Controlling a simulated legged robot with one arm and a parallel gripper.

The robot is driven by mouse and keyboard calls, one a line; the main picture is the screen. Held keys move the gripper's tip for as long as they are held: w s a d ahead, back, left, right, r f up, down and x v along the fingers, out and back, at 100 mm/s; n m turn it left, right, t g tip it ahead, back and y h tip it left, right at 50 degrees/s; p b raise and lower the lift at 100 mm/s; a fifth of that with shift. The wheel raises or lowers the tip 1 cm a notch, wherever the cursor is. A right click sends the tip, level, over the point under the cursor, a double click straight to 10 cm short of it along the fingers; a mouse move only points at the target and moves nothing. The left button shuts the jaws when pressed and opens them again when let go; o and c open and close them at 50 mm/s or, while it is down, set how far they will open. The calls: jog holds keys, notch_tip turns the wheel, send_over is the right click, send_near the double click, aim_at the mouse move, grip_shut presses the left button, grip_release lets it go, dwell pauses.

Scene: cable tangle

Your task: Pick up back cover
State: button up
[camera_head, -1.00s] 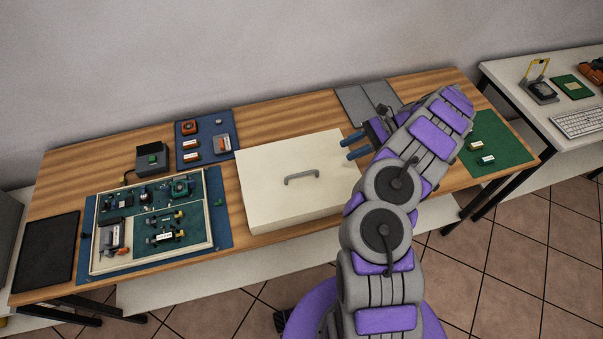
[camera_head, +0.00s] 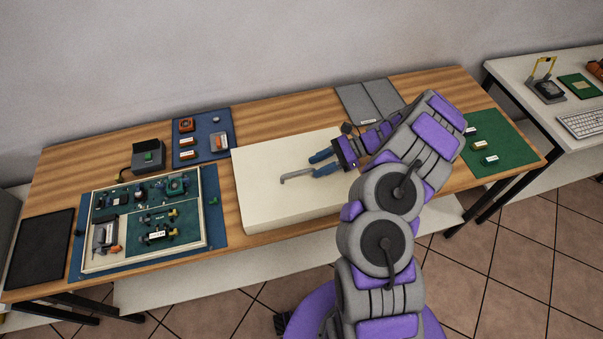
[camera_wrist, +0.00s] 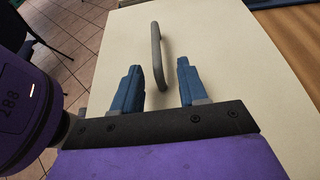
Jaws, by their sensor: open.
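The back cover (camera_head: 262,205) is a cream-coloured box-like lid lying flat on the wooden table in the head view. A grey bar handle (camera_head: 296,176) stands on its top. My gripper (camera_head: 318,163) is open, with its blue fingers over the cover at the handle's right end. In the wrist view the cover (camera_wrist: 225,50) fills the middle. The handle (camera_wrist: 157,55) runs away from the gap between my open fingers (camera_wrist: 162,85), its near end between the fingertips. The fingers appear apart from the handle. The arm hides the cover's right side in the head view.
An open tray of electronics (camera_head: 208,238) lies to the left, with a blue mat (camera_head: 205,125) of small parts behind it. A black pad (camera_head: 40,248) is at the far left. Grey panels (camera_head: 368,98) lie at the back, and a green mat (camera_head: 495,135) at the right.

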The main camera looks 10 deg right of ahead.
aim_at(300, 173)
jog(key=a, duration=0.2)
jog(key=a+b, duration=0.1)
jog(key=a, duration=0.3)
jog(key=shift+s+a+f, duration=0.1)
jog(key=shift+s+f, duration=0.05)
jog(key=shift+f, duration=0.15)
jog(key=shift+a+f+b, duration=0.2)
jog(key=shift+f+b, duration=0.1)
jog(key=shift+b, duration=0.1)
jog(key=shift+d, duration=0.3)
jog(key=shift+a, duration=0.55)
jog(key=shift+c, duration=1)
jog(key=shift+a, duration=0.35)
jog(key=c, duration=0.3)
jog(key=shift+d, duration=0.2)
grip_shut()
jog(key=shift+d, duration=0.4)
